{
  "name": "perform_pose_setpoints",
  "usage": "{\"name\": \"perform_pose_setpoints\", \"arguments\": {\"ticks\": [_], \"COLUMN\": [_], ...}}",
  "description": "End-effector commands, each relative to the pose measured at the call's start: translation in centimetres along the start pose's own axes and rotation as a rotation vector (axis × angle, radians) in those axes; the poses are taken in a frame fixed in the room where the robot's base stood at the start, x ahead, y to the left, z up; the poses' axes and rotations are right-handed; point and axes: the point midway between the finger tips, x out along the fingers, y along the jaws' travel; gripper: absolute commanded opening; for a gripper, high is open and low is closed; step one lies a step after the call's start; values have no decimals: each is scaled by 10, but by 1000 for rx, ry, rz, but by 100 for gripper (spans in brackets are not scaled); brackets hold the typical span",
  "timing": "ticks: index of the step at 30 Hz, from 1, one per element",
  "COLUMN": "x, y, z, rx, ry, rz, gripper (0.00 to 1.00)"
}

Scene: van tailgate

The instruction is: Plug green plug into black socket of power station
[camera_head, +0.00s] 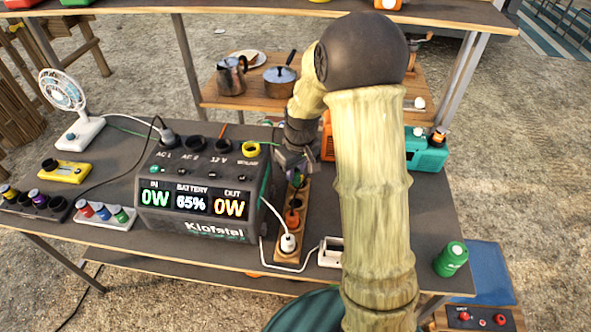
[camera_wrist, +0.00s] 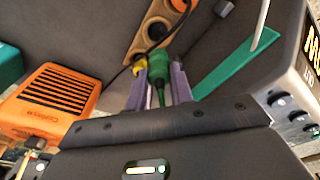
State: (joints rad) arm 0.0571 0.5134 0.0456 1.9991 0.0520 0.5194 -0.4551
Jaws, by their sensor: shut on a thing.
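The green plug (camera_wrist: 157,64) is between the two pale purple fingers of my gripper (camera_wrist: 159,80) in the wrist view, with its cable running back toward the palm. Its front end is at the wooden power strip; I cannot tell whether it is seated in a hole or just above it. In the head view my gripper (camera_head: 296,172) is over the far end of the strip, right of the power station (camera_head: 190,195), and mostly hides the plug. The station's top has black sockets, among them AC 2 (camera_head: 194,143) and 12 V (camera_head: 224,145), and a yellow-ringed socket (camera_head: 250,149).
The wooden strip (camera_head: 282,257) holds a white plug (camera_head: 289,242) and an orange one (camera_head: 293,216). A grey plug (camera_head: 168,134) sits at AC 1. A fan (camera_head: 66,95), an orange box (camera_wrist: 50,102) and a teal box (camera_head: 426,152) stand nearby. Cables cross the table.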

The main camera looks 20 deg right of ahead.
Motion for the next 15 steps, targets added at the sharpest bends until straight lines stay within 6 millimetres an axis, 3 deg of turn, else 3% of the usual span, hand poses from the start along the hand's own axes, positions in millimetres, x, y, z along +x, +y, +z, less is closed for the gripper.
{"name": "perform_pose_setpoints", "arguments": {"ticks": [5,15], "x": [-7,-41], "y": [0,0], "z": [-1,-5], "rx": [0,0], "ry": [1,1], "rz": [0,0], "gripper": [1,1]}}
